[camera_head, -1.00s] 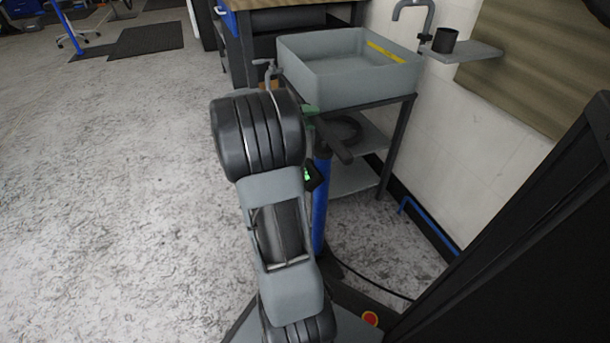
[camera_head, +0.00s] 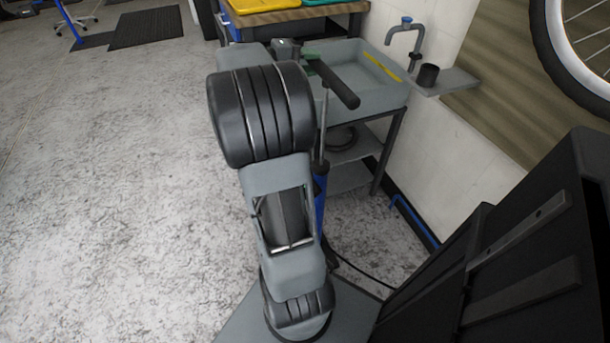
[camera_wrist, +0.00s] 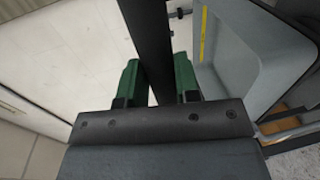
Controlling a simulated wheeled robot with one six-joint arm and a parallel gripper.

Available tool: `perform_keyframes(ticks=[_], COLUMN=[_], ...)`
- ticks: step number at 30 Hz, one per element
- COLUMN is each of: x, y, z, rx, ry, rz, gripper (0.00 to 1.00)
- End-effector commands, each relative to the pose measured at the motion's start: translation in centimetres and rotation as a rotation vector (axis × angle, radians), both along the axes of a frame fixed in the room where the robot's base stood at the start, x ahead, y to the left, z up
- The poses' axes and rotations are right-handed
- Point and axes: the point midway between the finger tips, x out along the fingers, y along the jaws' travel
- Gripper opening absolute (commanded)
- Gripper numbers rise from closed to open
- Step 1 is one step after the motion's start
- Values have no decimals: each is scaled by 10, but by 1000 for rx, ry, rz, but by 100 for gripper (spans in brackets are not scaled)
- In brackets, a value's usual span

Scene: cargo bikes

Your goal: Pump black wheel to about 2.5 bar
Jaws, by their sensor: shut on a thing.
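A floor pump with a blue barrel (camera_head: 320,205) stands upright behind my arm, partly hidden by it. Its thin rod (camera_head: 323,125) shows above the barrel, and its black handle bar (camera_head: 336,84) is raised to about the sink's height. My gripper's green fingers (camera_wrist: 157,72) are shut on the handle, which passes between them in the wrist view (camera_wrist: 150,40). A black hose (camera_head: 362,272) runs from the pump's foot to the right. The pump's gauge display is not visible now. A dark-tyred wheel (camera_head: 545,50) hangs at the upper right; I cannot tell whether it is the task's wheel.
A grey sink (camera_head: 378,98) on a stand is just behind the handle, with a tap (camera_head: 405,38) and a shelf with a black cup (camera_head: 428,75) at the wall. A workbench (camera_head: 290,15) is at the back.

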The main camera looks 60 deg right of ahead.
Motion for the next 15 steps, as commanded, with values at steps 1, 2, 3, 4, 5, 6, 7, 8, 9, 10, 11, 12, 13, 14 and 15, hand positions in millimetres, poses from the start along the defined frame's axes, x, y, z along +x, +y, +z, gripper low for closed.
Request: perform_keyframes(ticks=[1,2,3,4,5,6,7,8,9,10,11,12,13,14,15], x=[0,0,0,0,0,0,0,0,0,0,0,0,0,0,0], y=[0,0,0,0,0,0,0,0,0,0,0,0,0,0,0], z=[11,12,14,14,14,14,14,14,14,14,14,14,13,12,8], rx=[-6,-6,-6,-6,-6,-5,-6,-6,-6,-6,-6,-7,-7,-7,-6], ry=[-2,-2,-2,-2,-2,-2,-2,-2,-2,-2,-2,-1,-1,-1,-1], rz=[1,1,1,1,1,1,1,1,1,1,1,2,2,2,2], gripper=[0,0,0,0,0,0,0,0,0,0,0,0,0,0,0])
